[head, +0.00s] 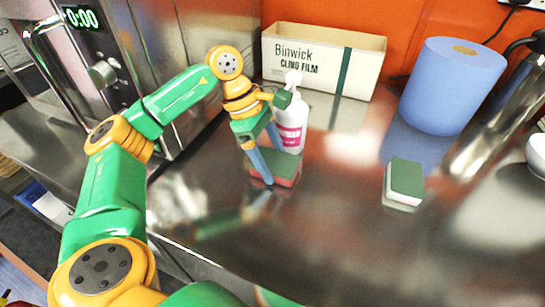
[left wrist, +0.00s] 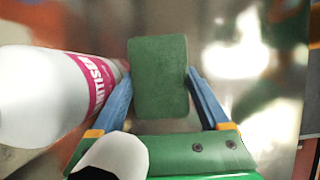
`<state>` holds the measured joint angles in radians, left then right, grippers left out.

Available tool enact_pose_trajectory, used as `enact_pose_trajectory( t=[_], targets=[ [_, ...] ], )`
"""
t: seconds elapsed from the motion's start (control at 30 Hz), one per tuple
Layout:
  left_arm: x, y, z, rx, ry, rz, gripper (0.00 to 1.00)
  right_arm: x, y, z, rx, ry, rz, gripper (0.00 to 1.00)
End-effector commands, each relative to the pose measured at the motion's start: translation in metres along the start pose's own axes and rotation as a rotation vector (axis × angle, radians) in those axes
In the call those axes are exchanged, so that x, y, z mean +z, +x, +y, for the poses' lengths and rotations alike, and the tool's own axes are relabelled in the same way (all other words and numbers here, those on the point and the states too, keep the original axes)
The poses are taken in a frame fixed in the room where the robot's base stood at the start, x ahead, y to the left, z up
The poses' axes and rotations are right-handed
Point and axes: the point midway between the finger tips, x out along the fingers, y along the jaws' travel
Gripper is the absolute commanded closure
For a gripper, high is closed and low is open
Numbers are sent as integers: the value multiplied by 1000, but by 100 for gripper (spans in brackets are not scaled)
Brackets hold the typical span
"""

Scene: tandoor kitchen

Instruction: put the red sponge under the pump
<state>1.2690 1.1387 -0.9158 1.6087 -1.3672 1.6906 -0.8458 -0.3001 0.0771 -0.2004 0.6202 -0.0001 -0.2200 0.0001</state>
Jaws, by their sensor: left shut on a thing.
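The red sponge (head: 287,172), red below with a green top, is between the blue fingers of my left gripper (head: 260,172) at the middle of the head view. In the left wrist view its green face (left wrist: 160,75) fills the gap between both fingers, which are shut on it. I cannot tell whether it touches the counter. The pump bottle (head: 292,128), white with a pink label, stands upright just behind the sponge. My right gripper is not in view.
A white sponge with a green top (head: 404,182) lies to the right on the steel counter (head: 340,220). A cling film box (head: 315,65) and a blue paper roll (head: 450,90) stand at the back. A steel appliance is at the left. The counter's front middle is clear.

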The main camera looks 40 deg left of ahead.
Motion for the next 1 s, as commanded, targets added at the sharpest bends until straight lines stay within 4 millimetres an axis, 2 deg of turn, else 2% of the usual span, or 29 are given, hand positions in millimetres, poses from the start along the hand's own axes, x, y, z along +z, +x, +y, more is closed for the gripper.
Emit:
enact_pose_trajectory(
  t=[0.1, 0.13, 0.17, 0.43, 0.5, 0.57, 0.63, 0.8, 1.0],
  targets=[
    [0, 1, 0, 0, 0, 0, 72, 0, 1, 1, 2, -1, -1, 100],
    [0, 1, 0, 0, 0, 0, 16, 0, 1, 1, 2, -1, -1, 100],
    [0, 1, 0, 0, 0, 0, 8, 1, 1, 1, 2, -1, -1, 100],
    [0, 1, 0, 0, 0, 0, 8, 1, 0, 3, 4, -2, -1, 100],
    [3, -6, 0, 0, 0, 0, 8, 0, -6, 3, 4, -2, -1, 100],
    [8, -19, 0, 0, 0, 0, 8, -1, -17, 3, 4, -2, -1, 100],
    [5, -31, 1, 5, 0, -2, 8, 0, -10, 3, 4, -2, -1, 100],
    [6, -85, 1, 4, 0, -3, 8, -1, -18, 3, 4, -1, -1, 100],
    [7, -128, 0, 1, -2, 0, 8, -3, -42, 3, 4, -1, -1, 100]
  ],
)
